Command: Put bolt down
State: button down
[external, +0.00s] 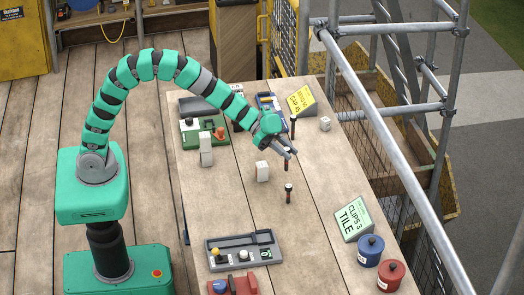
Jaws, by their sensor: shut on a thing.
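My gripper (289,152) is above the middle of the wooden table (320,170). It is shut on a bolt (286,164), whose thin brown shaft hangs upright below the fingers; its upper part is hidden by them. I cannot tell whether its lower end touches the table. A similar dark-headed bolt (289,193) stands upright just in front of it. Another (293,127) stands upright behind the gripper.
A white block (262,171) stands left of the bolts, and a taller white block (206,150) further left. Trays (240,247) lie at the front and back left. A sign (353,218), blue pot (370,250) and red pot (391,276) stand front right. Scaffold poles (385,95) border the right.

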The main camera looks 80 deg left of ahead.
jog(key=s+d+f+b, duration=0.2)
jog(key=s+d+b, duration=0.15)
jog(key=s, duration=0.35)
jog(key=s+d+f+b, duration=0.3)
jog(key=s+d, duration=0.1)
jog(key=s, duration=0.3)
jog(key=shift+n+y, duration=0.4)
jog(key=w+d+f+b, duration=0.1)
jog(key=w+d, duration=0.1)
jog(key=w, duration=0.2)
jog(key=w+d+f+b, duration=0.1)
jog(key=w+d+f, duration=0.1)
jog(key=w, duration=0.3)
jog(key=w+d+f+b, duration=0.1)
jog(key=w+d+b, duration=0.1)
jog(key=w+d, duration=0.2)
jog(key=shift+w+d+f, duration=0.1)
jog(key=shift+w+f, duration=0.15)
jog(key=shift+f, duration=0.05)
jog(key=shift+r, duration=0.1)
jog(key=c, duration=1.2)
grip_release()
jog(key=shift+c, duration=0.2)
